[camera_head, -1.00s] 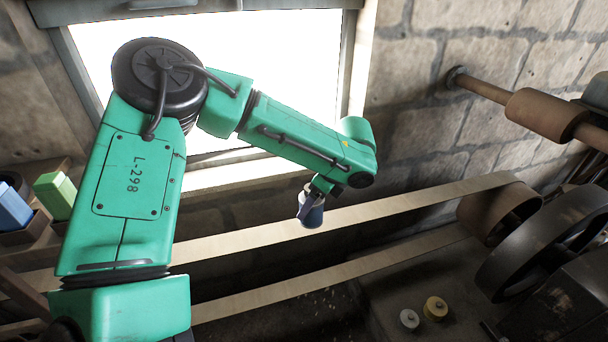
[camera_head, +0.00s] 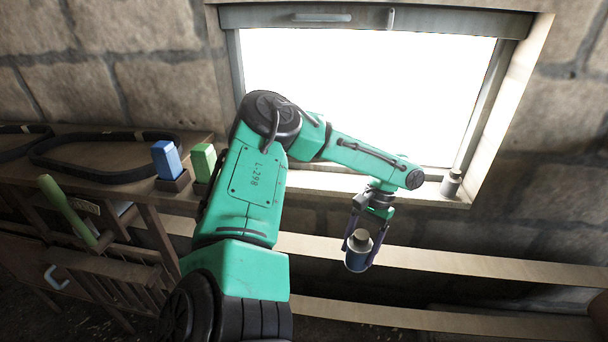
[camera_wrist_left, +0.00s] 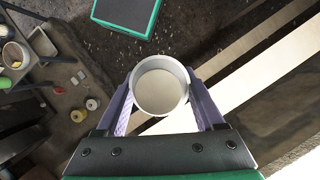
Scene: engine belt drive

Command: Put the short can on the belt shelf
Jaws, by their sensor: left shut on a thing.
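In the left wrist view the round top of the can (camera_wrist_left: 160,88) sits between the two purple fingers of the left gripper (camera_wrist_left: 160,95). The belt shelf (camera_head: 95,178) is a wooden shelf at the left, against the stone wall, with black belts (camera_head: 110,150) lying on it. The can is well to the right of the shelf. My right gripper is not in view.
A blue block (camera_head: 166,158) and a green block (camera_head: 203,160) stand in wooden holders at the shelf's right end. Another can (camera_head: 451,184) stands on the window sill. A green handle (camera_head: 66,209) sticks up before the shelf. The shelf's front part looks clear.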

